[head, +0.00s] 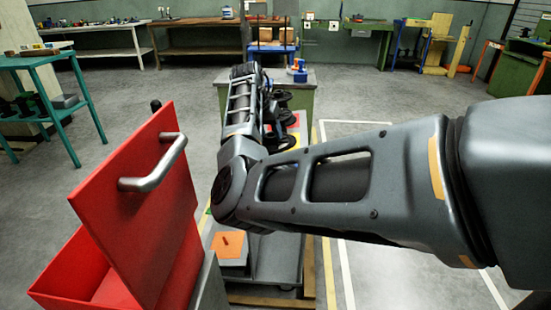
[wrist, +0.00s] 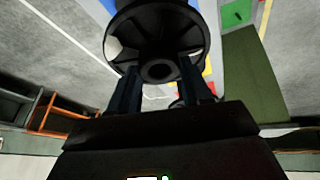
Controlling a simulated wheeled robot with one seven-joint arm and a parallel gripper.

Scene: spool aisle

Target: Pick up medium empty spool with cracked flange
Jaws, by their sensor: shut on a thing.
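A black spool (wrist: 158,28) fills the top middle of the wrist view, its round flange and hub facing the camera. The fingers of my gripper (wrist: 161,75) are on either side of its hub, shut on it. A pale gap shows at the left of the flange; I cannot tell whether it is a crack. No thread or wire shows on the spool. In the head view my arm hides most of the gripper, and several dark round shapes (head: 284,120) show beside the arm; I cannot tell which is the held spool.
A red bin (head: 95,270) with a raised red lid (head: 140,205) and metal handle stands close at left. A green bench (head: 308,88) with a blue item (head: 298,70) stands beyond the arm. An orange block (head: 230,248) lies low in front. Floor at right is clear.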

